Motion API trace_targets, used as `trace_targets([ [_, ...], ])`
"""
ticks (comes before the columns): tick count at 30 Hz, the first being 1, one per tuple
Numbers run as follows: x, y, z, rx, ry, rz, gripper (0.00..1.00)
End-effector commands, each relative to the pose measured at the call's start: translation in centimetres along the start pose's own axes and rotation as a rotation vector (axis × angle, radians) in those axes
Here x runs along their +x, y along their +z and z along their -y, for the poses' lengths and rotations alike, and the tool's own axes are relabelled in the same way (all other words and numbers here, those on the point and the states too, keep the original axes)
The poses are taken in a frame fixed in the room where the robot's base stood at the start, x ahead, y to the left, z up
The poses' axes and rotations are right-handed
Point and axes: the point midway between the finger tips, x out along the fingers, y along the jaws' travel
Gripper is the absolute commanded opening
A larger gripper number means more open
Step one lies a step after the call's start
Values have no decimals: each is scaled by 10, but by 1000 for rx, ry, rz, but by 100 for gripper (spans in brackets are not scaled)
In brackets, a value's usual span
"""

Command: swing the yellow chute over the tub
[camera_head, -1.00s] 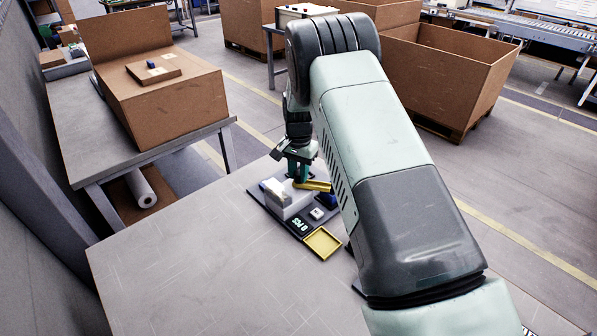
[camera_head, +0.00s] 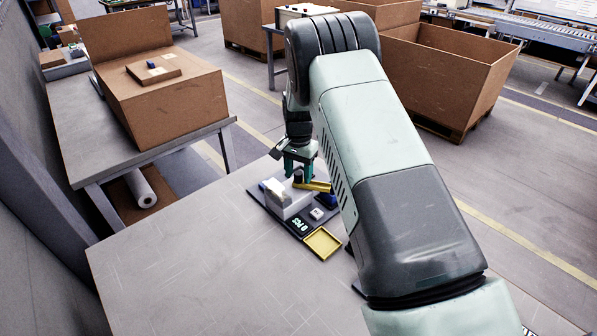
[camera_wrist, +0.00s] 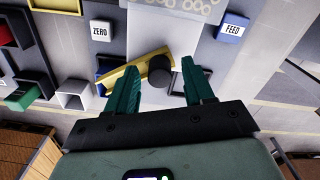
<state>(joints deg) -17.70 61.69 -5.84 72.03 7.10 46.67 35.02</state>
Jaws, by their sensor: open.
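The yellow chute (camera_wrist: 138,72) slants beneath my gripper in the wrist view, with a dark round post (camera_wrist: 160,72) at its right end. My gripper (camera_wrist: 159,64) is open, one teal finger on each side of the post, with visible gaps. In the head view my gripper (camera_head: 298,174) is above the chute (camera_head: 318,186), which points right, partly behind my arm. The yellow square tub (camera_head: 323,243) sits at the near side of the device. The chute's end is not above the tub.
A ZERO button (camera_wrist: 101,32) and a blue FEED button (camera_wrist: 232,29) flank a pale hopper (camera_wrist: 172,28). A lit display (camera_head: 300,224) lies beside the tub. Small coloured bins (camera_wrist: 25,95) lie left in the wrist view. The table's left part (camera_head: 190,265) is clear.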

Motion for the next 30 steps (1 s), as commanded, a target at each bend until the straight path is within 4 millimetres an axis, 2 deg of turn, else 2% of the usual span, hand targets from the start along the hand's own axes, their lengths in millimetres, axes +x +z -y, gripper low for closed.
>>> trace_targets([
  [5,-25,-1,1,0,-3,-4,52],
  [12,-74,0,0,0,-2,-3,52],
  [16,-94,0,0,0,-2,-2,52],
  [21,-106,0,0,0,0,-1,52],
  [30,-107,0,0,0,0,-1,52],
])
